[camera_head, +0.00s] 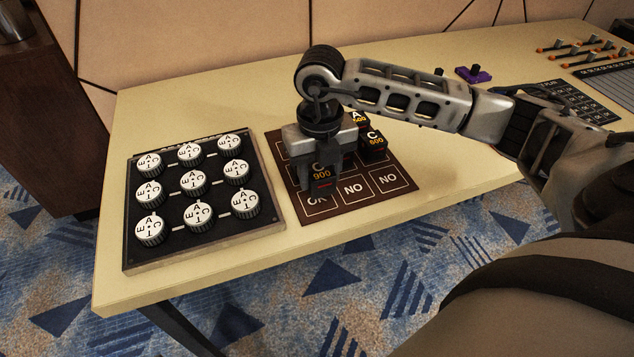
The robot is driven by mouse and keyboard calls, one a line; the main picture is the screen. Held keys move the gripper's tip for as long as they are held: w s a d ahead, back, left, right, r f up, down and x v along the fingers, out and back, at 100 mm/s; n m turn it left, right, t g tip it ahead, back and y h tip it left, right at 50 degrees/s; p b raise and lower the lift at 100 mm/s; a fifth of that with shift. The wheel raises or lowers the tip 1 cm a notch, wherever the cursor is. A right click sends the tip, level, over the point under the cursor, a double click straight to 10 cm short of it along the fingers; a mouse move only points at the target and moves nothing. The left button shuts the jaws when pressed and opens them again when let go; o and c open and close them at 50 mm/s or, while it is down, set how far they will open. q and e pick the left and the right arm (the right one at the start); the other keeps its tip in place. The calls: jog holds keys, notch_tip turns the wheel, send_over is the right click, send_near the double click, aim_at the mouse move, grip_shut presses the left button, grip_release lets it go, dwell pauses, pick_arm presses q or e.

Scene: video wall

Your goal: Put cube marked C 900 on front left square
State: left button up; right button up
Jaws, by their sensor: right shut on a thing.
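My right gripper (323,178) points down over the left side of the brown board (408,182) and is shut on a black cube marked C 900 (321,174). The cube is just behind the front left square (317,203), which is marked OK. The fingers partly hide the cube, and I cannot tell whether it touches the board. Two more black cubes stand further back on the board, one marked A (357,118) and one marked C (373,141). My left gripper is not in view.
A black panel of several white knobs (193,184) lies left of the brown board. The front middle and front right squares, marked NO, are bare. A purple object (473,75) and a control panel with levers (600,62) are at the far right of the table (232,265).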

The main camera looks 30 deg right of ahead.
aim_at(317, 186)
jog(key=shift+w+f, duration=0.35)
jog(key=shift+f, duration=0.15)
notch_tip(317, 186, down, 3)
jog(key=shift+f, duration=0.2)
jog(key=o, duration=1)
